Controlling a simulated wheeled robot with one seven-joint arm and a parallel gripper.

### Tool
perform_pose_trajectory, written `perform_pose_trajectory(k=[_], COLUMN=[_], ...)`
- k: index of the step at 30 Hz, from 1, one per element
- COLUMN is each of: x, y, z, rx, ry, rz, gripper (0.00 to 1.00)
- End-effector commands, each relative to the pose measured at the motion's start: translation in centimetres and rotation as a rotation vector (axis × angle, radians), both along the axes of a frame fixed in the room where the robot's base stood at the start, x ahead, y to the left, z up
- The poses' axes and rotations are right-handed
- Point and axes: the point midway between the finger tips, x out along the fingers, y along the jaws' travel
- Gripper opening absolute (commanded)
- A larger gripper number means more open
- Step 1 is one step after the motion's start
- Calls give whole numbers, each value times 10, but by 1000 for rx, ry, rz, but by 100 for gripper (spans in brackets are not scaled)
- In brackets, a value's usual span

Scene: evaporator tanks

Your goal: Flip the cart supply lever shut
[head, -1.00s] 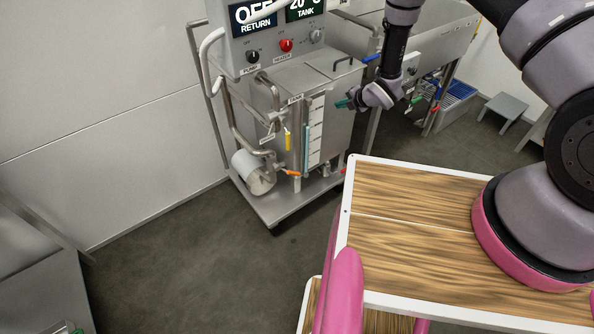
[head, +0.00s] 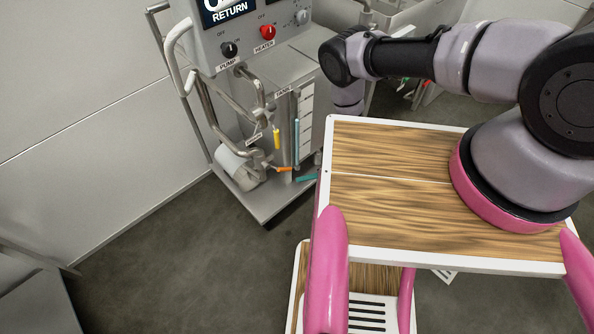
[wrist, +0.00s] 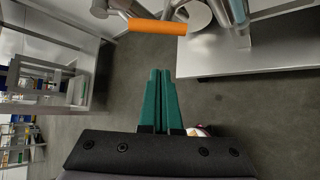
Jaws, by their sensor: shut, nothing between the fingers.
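The supply cart (head: 285,75) stands ahead, a grey wheeled unit with a control panel. Low on its front, an orange lever (head: 283,169) points sideways, roughly level; a yellow lever (head: 277,138) hangs down above it. I cannot read the small labels that would tell which is the supply lever. My gripper (head: 307,178) has teal fingers, shut and empty, just right of the orange lever and apart from it. In the wrist view, the orange lever (wrist: 158,27) lies across beyond the shut fingertips (wrist: 160,72), with a visible gap.
Pipes and a white cylinder (head: 240,165) crowd the cart's lower left. The cart's base shelf (wrist: 250,58) lies to the right in the wrist view. My wood-topped deck is in front. The grey floor (head: 170,260) left of it is clear.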

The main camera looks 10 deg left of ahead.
Motion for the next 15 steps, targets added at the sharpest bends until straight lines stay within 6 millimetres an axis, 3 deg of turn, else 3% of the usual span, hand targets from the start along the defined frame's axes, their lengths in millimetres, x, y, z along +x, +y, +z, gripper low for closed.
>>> perform_pose_trajectory(k=[12,15], x=[1,6], y=[65,74], z=[-43,-46], rx=[1,1], ry=[-1,-1], rz=[3,-1], gripper=[0,0])
